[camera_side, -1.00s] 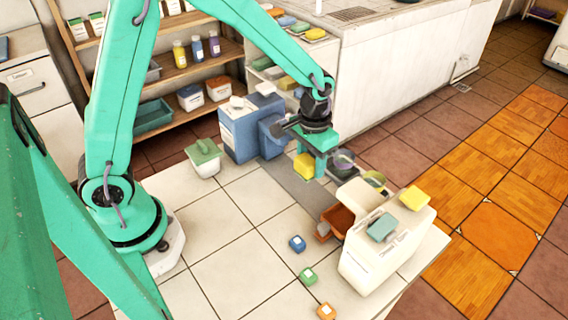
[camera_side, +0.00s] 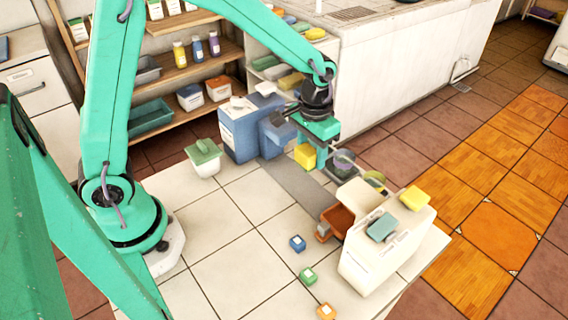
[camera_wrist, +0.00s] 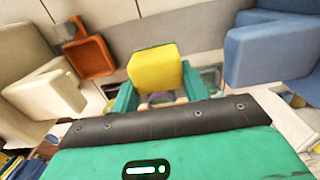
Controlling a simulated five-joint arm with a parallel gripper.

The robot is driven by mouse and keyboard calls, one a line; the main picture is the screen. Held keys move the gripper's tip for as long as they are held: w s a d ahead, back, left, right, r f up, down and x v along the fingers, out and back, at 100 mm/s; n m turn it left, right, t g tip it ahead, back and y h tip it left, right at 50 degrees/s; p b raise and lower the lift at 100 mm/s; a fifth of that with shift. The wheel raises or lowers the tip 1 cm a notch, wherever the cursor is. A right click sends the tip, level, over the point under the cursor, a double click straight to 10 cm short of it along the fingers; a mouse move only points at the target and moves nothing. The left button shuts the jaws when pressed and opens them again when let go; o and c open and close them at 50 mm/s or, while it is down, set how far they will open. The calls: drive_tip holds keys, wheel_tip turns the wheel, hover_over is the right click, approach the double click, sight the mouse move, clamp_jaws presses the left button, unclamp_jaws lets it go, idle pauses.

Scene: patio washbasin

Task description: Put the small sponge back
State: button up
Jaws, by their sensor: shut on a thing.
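A small yellow block-shaped sponge (camera_side: 305,156) is in my gripper (camera_side: 314,157), held above the grey strip on the tiled worktop. In the wrist view the yellow sponge (camera_wrist: 155,70) sits between the green fingers of my gripper (camera_wrist: 157,92), which are shut on it. To its left in the side view is a blue box (camera_side: 240,137) with a lower blue bin in front. To its right is a cream box (camera_side: 365,262) with an orange-brown bin (camera_side: 337,219). A yellow sponge (camera_side: 415,197) and a teal one (camera_side: 382,228) lie on the cream box.
Small blue (camera_side: 297,243), green (camera_side: 308,276) and orange (camera_side: 326,311) blocks lie on the near worktop. A white tub with a green lid (camera_side: 204,158) stands left. The left-middle tiles are clear.

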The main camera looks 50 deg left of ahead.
drive_tip(key=shift+s+r, duration=0.1)
drive_tip(key=s+r+n, duration=0.2)
drive_tip(key=s+n, duration=0.2)
drive_tip(key=s, duration=1.3)
drive_tip(key=shift+s+r, duration=0.3)
hover_over(243, 185)
wheel_tip(243, 185, down, 7)
drive_tip(key=shift+w, duration=0.1)
drive_tip(key=shift+f, duration=0.1)
drive_tip(key=shift+f, duration=1.95)
